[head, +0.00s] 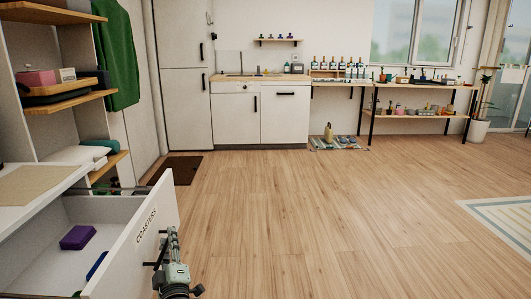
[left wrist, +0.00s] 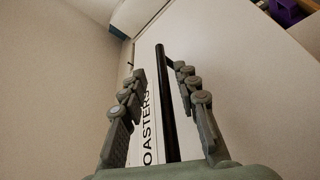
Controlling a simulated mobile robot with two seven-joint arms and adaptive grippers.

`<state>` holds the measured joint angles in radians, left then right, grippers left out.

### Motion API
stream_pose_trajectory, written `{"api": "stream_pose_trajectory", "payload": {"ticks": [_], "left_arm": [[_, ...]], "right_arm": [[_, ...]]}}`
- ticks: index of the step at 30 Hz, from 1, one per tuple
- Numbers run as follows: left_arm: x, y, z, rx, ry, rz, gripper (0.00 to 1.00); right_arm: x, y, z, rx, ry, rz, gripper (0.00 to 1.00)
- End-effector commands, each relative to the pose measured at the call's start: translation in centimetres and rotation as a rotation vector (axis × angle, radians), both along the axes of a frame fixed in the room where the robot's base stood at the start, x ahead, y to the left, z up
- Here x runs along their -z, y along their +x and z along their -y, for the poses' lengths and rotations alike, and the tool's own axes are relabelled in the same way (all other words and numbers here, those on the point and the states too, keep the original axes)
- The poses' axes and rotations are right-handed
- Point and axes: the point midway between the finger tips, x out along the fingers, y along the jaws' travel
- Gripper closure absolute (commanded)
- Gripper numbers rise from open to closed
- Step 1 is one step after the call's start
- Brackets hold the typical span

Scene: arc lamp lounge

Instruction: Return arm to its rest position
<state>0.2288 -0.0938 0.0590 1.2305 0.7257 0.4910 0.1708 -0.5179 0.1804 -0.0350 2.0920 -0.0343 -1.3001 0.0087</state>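My left gripper (head: 172,240) is at the outer face of an open white drawer (head: 140,237) labelled COASTERS, in the lower left of the head view. In the left wrist view, the gripper (left wrist: 160,73) has its two fingers spread apart. The drawer's black bar handle (left wrist: 166,105) runs between the fingers, with a gap visible on both sides. The label (left wrist: 148,130) shows partly behind the left finger. My right gripper is in neither view.
The drawer holds a purple block (head: 78,237) and a blue item (head: 97,265). Shelves (head: 65,101) and a green cloth (head: 117,55) stand at the left. A dark mat (head: 180,169) lies beyond the drawer.

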Motion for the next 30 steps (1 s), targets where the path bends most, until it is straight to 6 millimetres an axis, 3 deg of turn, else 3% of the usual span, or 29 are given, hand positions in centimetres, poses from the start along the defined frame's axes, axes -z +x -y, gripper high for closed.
{"api": "stream_pose_trajectory", "payload": {"ticks": [24, 30], "left_arm": [[0.2, -0.3, -0.1, -0.001, 0.003, -0.003, 0.69], [0.8, -2.4, 0.9, 0.003, 0.004, -0.006, 0.69]], "right_arm": [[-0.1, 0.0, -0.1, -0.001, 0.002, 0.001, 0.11], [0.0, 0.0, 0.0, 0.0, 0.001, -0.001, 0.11]]}}
